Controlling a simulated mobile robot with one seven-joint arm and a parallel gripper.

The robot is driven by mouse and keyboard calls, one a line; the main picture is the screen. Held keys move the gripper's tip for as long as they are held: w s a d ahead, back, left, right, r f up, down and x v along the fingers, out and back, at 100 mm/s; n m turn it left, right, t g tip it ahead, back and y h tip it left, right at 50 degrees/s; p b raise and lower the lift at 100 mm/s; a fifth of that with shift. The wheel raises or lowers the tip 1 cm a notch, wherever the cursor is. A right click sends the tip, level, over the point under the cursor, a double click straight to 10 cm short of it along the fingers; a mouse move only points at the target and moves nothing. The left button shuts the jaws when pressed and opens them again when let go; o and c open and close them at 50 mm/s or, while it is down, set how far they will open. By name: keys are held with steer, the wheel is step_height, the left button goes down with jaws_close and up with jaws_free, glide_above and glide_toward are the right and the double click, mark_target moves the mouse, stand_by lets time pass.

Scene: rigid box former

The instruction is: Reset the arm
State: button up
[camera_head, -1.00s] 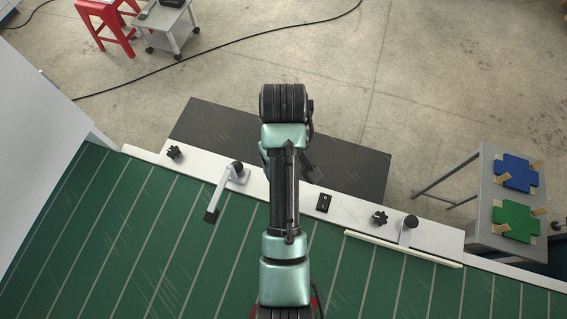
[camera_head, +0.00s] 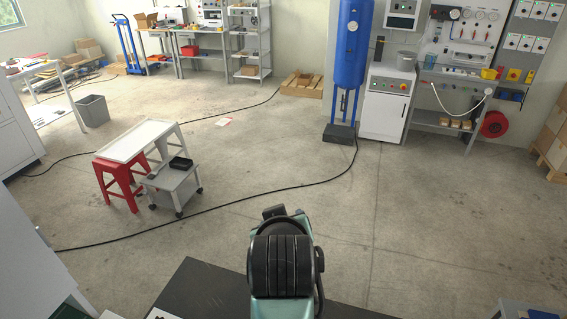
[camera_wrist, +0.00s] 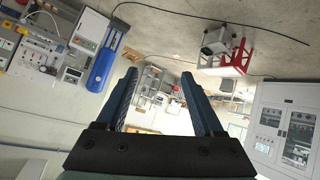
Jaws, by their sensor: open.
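My arm rises at the bottom middle of the head view, with a black ribbed joint and pale green links. My gripper (camera_wrist: 162,100) shows in the wrist view with its two dark blue fingers wide apart. It is open, and nothing is between the fingers. The wrist view looks out over the room upside down. In the head view the gripper fingers are hidden behind the arm.
A dark panel (camera_head: 200,290) lies below and beside my arm. A red stool (camera_head: 118,180) and a small grey cart (camera_head: 174,187) stand on the floor at left. A blue tank (camera_head: 351,45) and a white cabinet (camera_head: 386,105) stand at the back.

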step_height(320, 180, up, 14)
steer(key=m+t+b, duration=0.1)
steer(key=t+b, duration=0.1)
steer(key=t, duration=0.4)
steer(key=s+r+m+t+b, duration=0.1)
steer(key=s+r+t, duration=0.4)
steer(key=r, duration=0.6)
steer(key=s+r+m+t+b, duration=0.1)
steer(key=s+r+t, duration=0.4)
steer(key=s+r, duration=0.5)
step_height(320, 180, up, 2)
steer(key=shift+s+d+r+m+t, duration=0.15)
steer(key=shift+s+m+t, duration=0.15)
steer(key=shift+t, duration=0.1)
